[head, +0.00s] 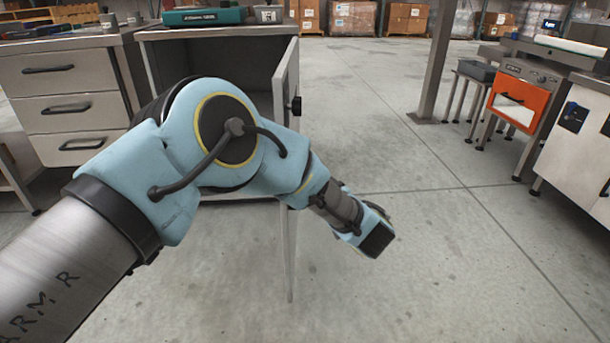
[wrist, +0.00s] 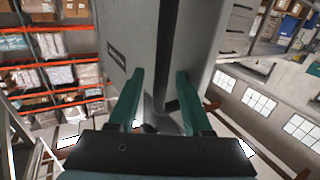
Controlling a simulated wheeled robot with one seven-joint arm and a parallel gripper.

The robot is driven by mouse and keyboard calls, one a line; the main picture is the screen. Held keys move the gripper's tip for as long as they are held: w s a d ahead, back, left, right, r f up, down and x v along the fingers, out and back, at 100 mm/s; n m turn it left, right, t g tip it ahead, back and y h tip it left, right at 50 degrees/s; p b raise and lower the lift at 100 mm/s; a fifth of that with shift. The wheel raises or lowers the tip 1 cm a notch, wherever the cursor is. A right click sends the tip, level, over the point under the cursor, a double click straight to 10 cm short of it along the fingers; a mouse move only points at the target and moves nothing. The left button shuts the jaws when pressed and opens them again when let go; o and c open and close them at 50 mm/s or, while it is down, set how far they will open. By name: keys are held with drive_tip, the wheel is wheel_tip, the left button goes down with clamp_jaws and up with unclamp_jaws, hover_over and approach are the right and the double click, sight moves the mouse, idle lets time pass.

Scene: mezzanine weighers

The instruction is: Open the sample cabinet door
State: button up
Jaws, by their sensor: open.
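The sample cabinet (head: 215,34) is a grey metal unit at the upper middle of the head view, its dark interior partly visible behind my arm. Its door (head: 287,82) stands swung out toward me, seen nearly edge-on, with a black knob (head: 296,106) on its right face. My arm hides much of the door and the opening. My gripper (head: 377,238) is right of the door, apart from the knob, over the floor. In the wrist view its teal fingers (wrist: 160,72) are open, with grey panels beyond them; I cannot tell whether anything touches.
A drawer unit (head: 68,85) stands left of the cabinet. A green case (head: 204,16) and a small grey bin (head: 268,14) sit on top. A post (head: 436,60) and benches with an orange-fronted machine (head: 515,100) stand right. The floor (head: 430,250) between is clear.

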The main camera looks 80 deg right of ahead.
drive_tip(key=p+v, duration=0.1)
drive_tip(key=v, duration=0.9)
drive_tip(key=shift+s+a, duration=0.25)
